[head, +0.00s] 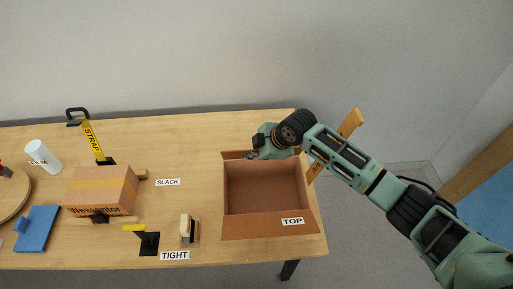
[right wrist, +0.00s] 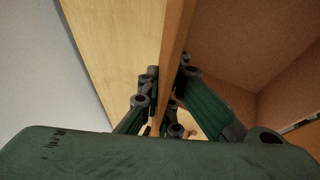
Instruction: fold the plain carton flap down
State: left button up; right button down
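The open carton (head: 262,188) stands at the right end of the table, its brown inside showing. A flap with a white TOP label (head: 255,227) is on its near side. The plain flap (head: 234,155) is a narrow strip along the far edge, partly hidden by my right gripper (head: 251,155). In the right wrist view, the fingers of my right gripper (right wrist: 170,100) lie on both sides of a thin panel (right wrist: 176,45), seen edge-on, probably the plain flap. I cannot tell whether they press on it. My left gripper is out of view.
A taped box (head: 101,190), a yellow strap (head: 93,140), a white cylinder (head: 44,157) and a blue block (head: 36,229) are on the left. A small brush-like item (head: 187,229) stands left of the carton. The table is clear between the SLACK label (head: 167,182) and the carton.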

jog(key=shift+s+f+n+t+b, duration=0.15)
jog(key=shift+s+f+n+t, duration=0.2)
jog(key=shift+t, duration=0.5)
jog(key=shift+s+f+n+t+b, duration=0.15)
jog(key=shift+s+t, duration=0.25)
jog(key=shift+t, duration=0.45)
jog(key=shift+r, duration=0.1)
jog(key=c, duration=2)
grip_release()
jog(key=v, duration=1.2)
jog(key=shift+d, duration=0.2)
